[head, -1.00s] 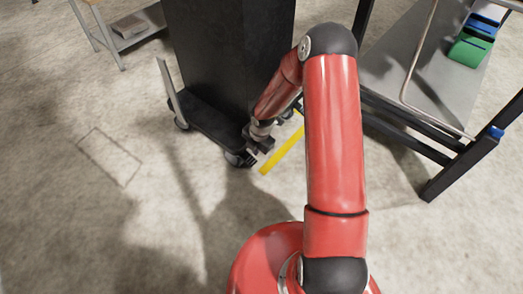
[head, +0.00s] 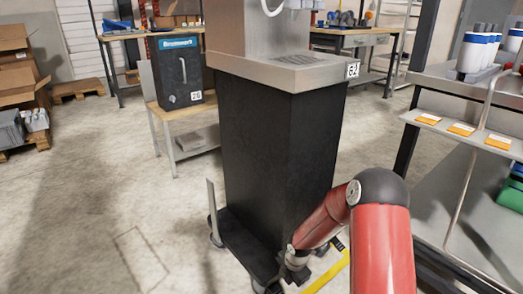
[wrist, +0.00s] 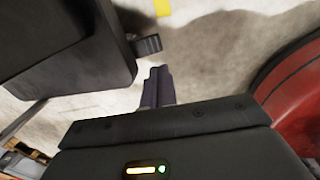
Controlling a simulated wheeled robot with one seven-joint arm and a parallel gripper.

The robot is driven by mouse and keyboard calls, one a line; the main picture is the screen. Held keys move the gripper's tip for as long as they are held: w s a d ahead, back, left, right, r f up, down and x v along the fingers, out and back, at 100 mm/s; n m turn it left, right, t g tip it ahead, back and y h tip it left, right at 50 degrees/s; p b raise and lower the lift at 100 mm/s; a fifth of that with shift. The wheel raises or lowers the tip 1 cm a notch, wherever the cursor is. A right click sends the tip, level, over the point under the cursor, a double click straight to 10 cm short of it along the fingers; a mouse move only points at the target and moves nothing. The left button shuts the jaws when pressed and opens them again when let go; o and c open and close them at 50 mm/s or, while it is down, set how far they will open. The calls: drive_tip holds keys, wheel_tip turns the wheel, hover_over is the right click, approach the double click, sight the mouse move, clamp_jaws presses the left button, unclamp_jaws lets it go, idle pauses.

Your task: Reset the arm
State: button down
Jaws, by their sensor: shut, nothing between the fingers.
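My red arm (head: 383,245) rises at the lower right of the head view and bends down to the left at a dark elbow. I cannot tell how far the gripper is from the pedestal's base.
A metal dispenser top (head: 283,68) sits on the pedestal. A small table with a black box (head: 180,72) stands behind left. A shelf rack (head: 470,140) with cups and orange-white cards is close on the right. Cardboard boxes (head: 15,50) are far left. Floor at left is clear.

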drive_tip(key=s+d+r+m+t+h+p, duration=0.1)
drive_tip(key=s+d+r+m, duration=0.2)
drive_tip(key=r, duration=0.6)
drive_tip(key=s+r+m+h, duration=0.1)
drive_tip(key=s+r+m, duration=0.3)
drive_tip(key=r, duration=0.5)
drive_tip(key=s+d+r+m+t+h+p, duration=0.15)
drive_tip(key=r+m, duration=0.35)
drive_tip(key=r, duration=0.5)
drive_tip(key=s+r+m+y, duration=0.1)
drive_tip(key=s+r+m, duration=0.5)
drive_tip(key=s, duration=0.3)
drive_tip(key=s+r+m+t+y, duration=0.1)
drive_tip(key=s+r+m, duration=0.4)
drive_tip(key=s, duration=0.4)
drive_tip(key=shift+s+a+r+m+y, duration=0.25)
drive_tip(key=shift+a+r+m+y, duration=0.15)
drive_tip(key=shift+m, duration=0.5)
drive_tip(key=shift+t, duration=0.25)
